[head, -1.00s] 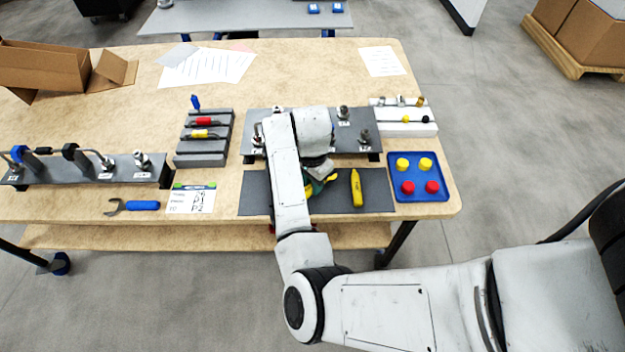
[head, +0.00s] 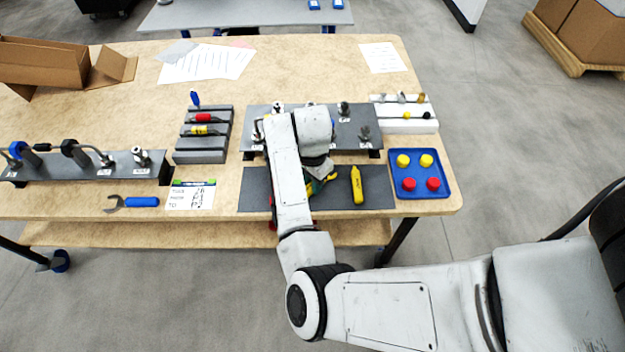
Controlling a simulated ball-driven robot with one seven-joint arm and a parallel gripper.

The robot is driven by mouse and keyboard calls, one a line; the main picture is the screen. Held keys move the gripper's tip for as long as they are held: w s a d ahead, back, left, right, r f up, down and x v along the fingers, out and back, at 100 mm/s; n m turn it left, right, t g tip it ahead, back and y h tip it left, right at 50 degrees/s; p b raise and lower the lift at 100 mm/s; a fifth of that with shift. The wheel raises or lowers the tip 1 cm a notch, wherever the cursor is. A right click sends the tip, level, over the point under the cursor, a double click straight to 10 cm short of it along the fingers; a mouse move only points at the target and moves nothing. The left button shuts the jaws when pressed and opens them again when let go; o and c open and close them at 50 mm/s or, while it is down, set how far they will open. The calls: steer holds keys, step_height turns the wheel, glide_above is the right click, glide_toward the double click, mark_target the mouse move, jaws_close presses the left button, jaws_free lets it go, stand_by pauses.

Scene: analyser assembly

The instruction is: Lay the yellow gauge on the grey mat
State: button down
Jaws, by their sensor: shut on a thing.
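The grey mat (head: 255,190) lies at the front of the bench. A long yellow tool with dark marks (head: 357,186) lies on its right part, apart from my gripper; I cannot tell whether it is the gauge. A yellow-handled piece (head: 200,130) lies in the grey rack at left. My gripper (head: 322,184) is low over the middle of the mat, mostly hidden by my arm. It is shut on a partly hidden thing, with yellow and green showing beside the fingers. I cannot tell whether that thing touches the mat.
A dark fixture plate (head: 345,133) with metal fittings stands just behind the mat. A blue tray (head: 420,190) with yellow and red caps is to the right. The grey rack (head: 203,157) also holds red and blue pieces. A blue-handled wrench (head: 140,202) lies at front left.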

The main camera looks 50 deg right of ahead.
steer(key=shift+f, duration=0.15)
steer(key=c, duration=0.8)
jaws_free()
step_height(320, 180, up, 11)
steer(key=shift+f+b, duration=0.15)
steer(key=shift+b, duration=0.25)
